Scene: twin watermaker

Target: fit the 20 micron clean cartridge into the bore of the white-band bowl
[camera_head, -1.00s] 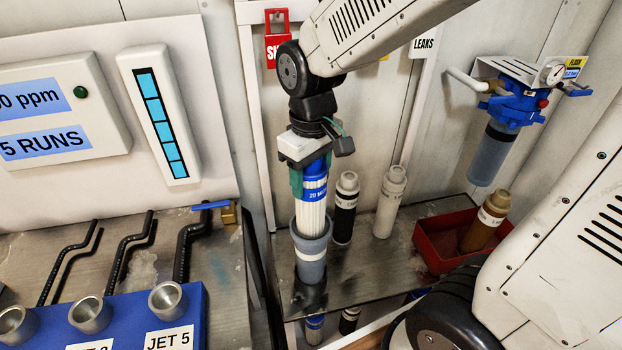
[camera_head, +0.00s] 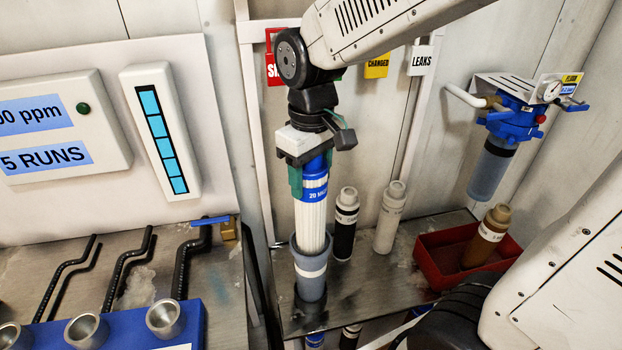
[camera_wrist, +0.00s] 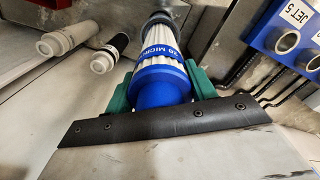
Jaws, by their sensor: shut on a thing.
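The 20 micron cartridge (camera_head: 312,215) has white pleats, a blue top and a blue label band. It stands upright, with its lower end inside the mouth of the white-band bowl (camera_head: 310,285). The bowl is grey-blue with a white band and stands on the metal bench. The pleats show above its rim; how deep the cartridge sits is hidden. My gripper (camera_head: 309,178) is shut on the cartridge's blue top, with green fingers on both sides. In the wrist view the cartridge (camera_wrist: 160,80) runs away from my gripper (camera_wrist: 162,92) toward the bowl's rim (camera_wrist: 160,18).
A black cartridge (camera_head: 345,224) and a pale grey one (camera_head: 390,217) stand right of the bowl. A red tray (camera_head: 440,272) holds a brown cartridge (camera_head: 487,237). A blue filter housing (camera_head: 512,118) hangs on the right wall. A blue jet block (camera_head: 190,325) stands at the lower left.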

